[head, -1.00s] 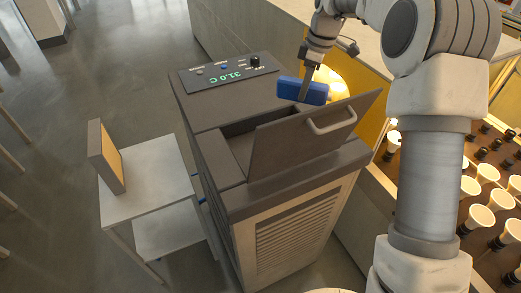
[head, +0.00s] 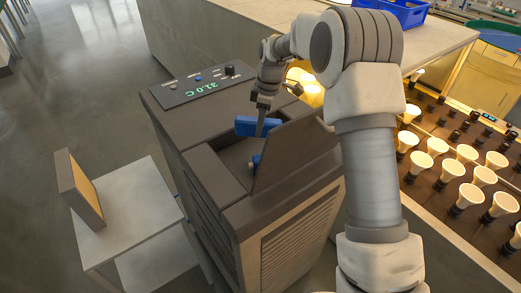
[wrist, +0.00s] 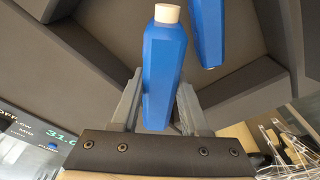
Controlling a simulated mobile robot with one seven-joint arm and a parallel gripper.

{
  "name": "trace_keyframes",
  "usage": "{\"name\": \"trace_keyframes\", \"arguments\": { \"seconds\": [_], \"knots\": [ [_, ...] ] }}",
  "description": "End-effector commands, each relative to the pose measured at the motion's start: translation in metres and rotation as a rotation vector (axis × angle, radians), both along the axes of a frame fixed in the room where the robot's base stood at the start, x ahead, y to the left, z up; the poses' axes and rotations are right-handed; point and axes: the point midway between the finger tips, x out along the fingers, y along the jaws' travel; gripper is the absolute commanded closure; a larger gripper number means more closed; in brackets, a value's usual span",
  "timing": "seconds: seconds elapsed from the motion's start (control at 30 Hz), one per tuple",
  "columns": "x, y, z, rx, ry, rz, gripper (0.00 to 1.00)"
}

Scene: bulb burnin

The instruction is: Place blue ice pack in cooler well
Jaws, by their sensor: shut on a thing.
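The blue ice pack (head: 245,125) is held in my gripper (head: 260,128) over the opening of the cooler well (head: 233,160). In the wrist view the pack (wrist: 164,65) has a white cap and sits between the two fingers (wrist: 160,105), which are shut on it. A second blue piece (head: 254,162) shows lower in the well, and a blue body (wrist: 208,30) also shows in the wrist view. The well's floor is mostly hidden.
The cooler's control panel (head: 199,86) reads 31.0 C. A white side table (head: 130,215) with an upright box (head: 80,188) stands at the left. A rack of lit bulbs (head: 455,165) is at the right. A blue crate (head: 402,14) sits on the counter behind.

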Motion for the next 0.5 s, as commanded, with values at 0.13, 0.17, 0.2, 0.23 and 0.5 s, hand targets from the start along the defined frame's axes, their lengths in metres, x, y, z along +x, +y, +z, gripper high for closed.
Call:
{"name": "trace_keyframes", "arguments": {
  "seconds": [0.13,0.17,0.2,0.23,0.5],
  "knots": [
    [0.0,0.0,-0.024,0.0,0.002,0.001,1.0],
    [0.0,0.001,-0.027,0.0,0.0,0.001,1.0],
    [0.0,0.001,-0.031,0.001,0.0,0.001,1.0],
    [0.0,0.001,-0.033,0.001,0.0,0.002,1.0],
    [0.0,0.001,-0.062,0.001,0.003,0.0,1.0]
  ]
}}
